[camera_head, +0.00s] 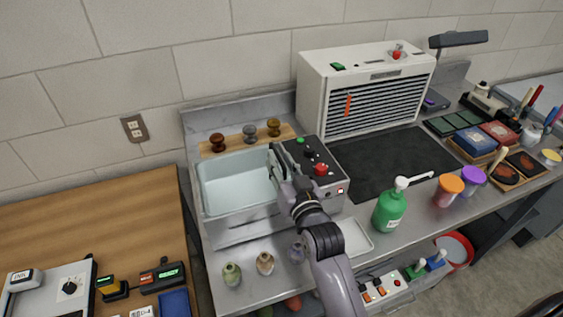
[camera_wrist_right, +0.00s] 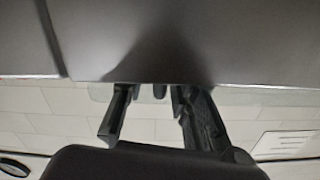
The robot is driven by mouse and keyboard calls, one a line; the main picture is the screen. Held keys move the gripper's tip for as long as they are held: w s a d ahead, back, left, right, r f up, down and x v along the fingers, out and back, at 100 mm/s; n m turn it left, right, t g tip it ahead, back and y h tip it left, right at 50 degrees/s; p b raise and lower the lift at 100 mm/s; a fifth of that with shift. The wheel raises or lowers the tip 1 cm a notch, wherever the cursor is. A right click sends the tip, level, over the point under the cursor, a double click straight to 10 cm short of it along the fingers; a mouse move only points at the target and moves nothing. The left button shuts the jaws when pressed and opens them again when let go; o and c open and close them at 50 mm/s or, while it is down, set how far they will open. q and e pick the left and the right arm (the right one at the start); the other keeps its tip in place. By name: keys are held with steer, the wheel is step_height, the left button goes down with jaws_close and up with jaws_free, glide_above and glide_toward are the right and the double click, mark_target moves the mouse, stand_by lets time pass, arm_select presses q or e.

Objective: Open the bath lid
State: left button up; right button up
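The bath (camera_head: 205,214) is a metal basin on the steel bench, with a pale bluish inside visible from above. I cannot make out a separate lid on it. My right gripper (camera_head: 279,160) is over the right edge of the bath, beside the dark control box. Its fingers point away toward the wall. In the right wrist view the two fingers (camera_wrist_right: 155,105) stand apart with nothing clearly between them. A smooth grey surface (camera_wrist_right: 190,40) fills the top of that view, close to the fingertips; contact cannot be told. My left gripper is not in view.
The control box (camera_head: 327,175) with a red knob stands right of the bath. Several knobs on a wooden strip (camera_head: 290,131) are behind it. Small bottles (camera_head: 232,274) stand in front. A green pump bottle (camera_head: 389,211) is to the right, near a dark mat (camera_head: 385,160).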

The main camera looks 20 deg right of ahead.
jaws_close()
stand_by(0.6)
